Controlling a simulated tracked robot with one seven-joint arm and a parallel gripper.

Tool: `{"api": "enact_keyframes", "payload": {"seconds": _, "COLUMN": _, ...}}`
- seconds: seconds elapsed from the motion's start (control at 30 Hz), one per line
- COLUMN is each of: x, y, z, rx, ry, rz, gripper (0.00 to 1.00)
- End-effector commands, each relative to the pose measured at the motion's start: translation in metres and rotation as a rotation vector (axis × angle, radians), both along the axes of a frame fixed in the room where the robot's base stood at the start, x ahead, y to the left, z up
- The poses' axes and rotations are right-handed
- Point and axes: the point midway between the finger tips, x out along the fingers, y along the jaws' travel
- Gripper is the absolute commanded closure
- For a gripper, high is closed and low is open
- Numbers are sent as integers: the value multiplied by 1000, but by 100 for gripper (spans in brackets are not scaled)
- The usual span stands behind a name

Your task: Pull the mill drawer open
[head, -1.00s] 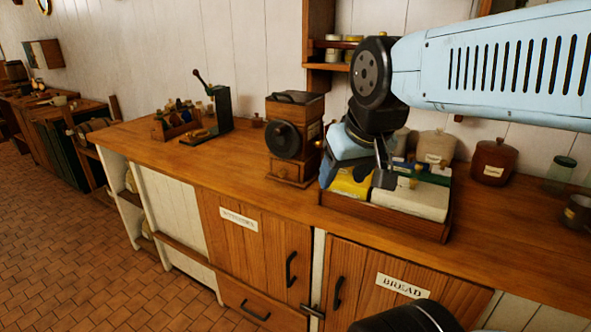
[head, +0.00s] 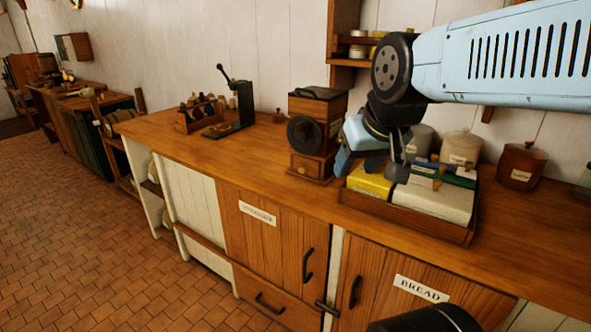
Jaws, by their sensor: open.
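The wooden mill (head: 318,112) stands upright on the counter, with a dark round wheel on its side. Its small drawer (head: 312,168) is at the base and looks shut, with a small knob (head: 302,170) on its front. My gripper (head: 387,166) is just right of the mill in the picture, pointing down above a wooden tray of packets. Its dark fingers are apart, and I see nothing between them. It appears clear of the drawer, though the exact depth gap is hard to tell. My gripper partly covers the packets.
The tray (head: 405,218) holds yellow, white and green packets. Canisters (head: 459,148) and a brown jar (head: 521,165) stand behind and right. A dark hand-lever device (head: 243,105) and a bottle rack (head: 201,113) stand left. The counter (head: 255,160) in front of the mill is clear.

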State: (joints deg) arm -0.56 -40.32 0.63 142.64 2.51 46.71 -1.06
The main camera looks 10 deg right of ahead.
Motion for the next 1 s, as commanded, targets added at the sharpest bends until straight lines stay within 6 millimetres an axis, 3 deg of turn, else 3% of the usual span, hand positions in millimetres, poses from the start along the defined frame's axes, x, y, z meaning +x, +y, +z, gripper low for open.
{"api": "enact_keyframes", "payload": {"seconds": 0.5, "x": 179, "y": 86, "z": -2, "rx": 166, "ry": -347, "rz": 30, "gripper": 48}}
{"api": "enact_keyframes", "payload": {"seconds": 0.8, "x": 262, "y": 113, "z": -24, "rx": 187, "ry": -531, "rz": -75, "gripper": 48}}
{"api": "enact_keyframes", "payload": {"seconds": 1.0, "x": 304, "y": 121, "z": -51, "rx": 150, "ry": -633, "rz": -180, "gripper": 48}}
